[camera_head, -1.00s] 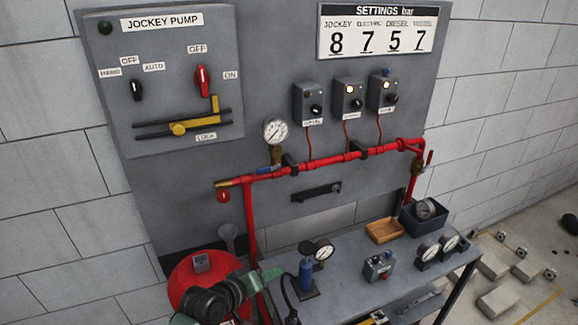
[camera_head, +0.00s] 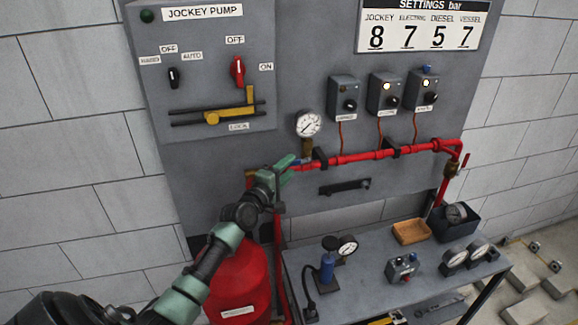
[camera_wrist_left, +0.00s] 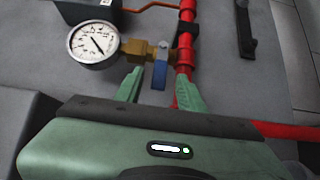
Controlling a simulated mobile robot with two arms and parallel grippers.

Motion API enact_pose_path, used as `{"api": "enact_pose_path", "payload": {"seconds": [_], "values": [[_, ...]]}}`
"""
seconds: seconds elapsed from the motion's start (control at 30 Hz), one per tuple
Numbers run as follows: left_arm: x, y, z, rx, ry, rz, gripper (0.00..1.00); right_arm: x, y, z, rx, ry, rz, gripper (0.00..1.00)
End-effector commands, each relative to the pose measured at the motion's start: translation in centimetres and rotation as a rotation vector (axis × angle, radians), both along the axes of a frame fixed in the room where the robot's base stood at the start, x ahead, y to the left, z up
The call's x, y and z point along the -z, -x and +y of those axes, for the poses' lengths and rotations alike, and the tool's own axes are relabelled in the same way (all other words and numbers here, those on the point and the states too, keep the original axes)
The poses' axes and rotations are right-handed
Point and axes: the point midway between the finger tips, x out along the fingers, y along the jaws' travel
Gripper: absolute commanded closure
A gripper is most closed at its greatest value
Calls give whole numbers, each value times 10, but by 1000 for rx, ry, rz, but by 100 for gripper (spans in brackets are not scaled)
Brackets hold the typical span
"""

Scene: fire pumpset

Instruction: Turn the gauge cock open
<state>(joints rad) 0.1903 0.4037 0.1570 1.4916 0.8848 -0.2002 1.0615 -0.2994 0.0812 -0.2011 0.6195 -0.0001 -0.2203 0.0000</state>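The gauge cock is a brass fitting (camera_head: 307,146) under a round white pressure gauge (camera_head: 309,124), on the red pipe. In the left wrist view the brass body (camera_wrist_left: 138,49) joins the gauge (camera_wrist_left: 93,43) to the red pipe. Its blue lever (camera_wrist_left: 160,74) lies crosswise to the body. My left gripper (camera_head: 286,168) is at the cock, partly hiding the lever in the head view. In the left wrist view my left gripper (camera_wrist_left: 159,86) is open, its green fingertips on either side of the lever's end, with visible gaps. My right gripper is not in view.
The red pipe (camera_head: 350,158) runs right along the grey panel, with black brackets on it. Above it are switch boxes (camera_head: 384,92). Below are a black rail (camera_head: 344,187) and a bench (camera_head: 365,262) with gauges, a tray and a hand pump. A red tank (camera_head: 240,277) stands under my left arm.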

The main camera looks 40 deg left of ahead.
Motion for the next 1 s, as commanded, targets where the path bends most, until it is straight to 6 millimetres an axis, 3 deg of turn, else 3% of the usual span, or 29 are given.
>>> {"api": "enact_pose_path", "payload": {"seconds": [0.37,0.5,1.0], "values": [[0,-7,1,0,-1,1,61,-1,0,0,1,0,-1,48],[0,-7,1,0,-1,1,100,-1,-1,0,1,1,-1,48],[1,-7,0,0,-1,2,100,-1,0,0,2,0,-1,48]]}}
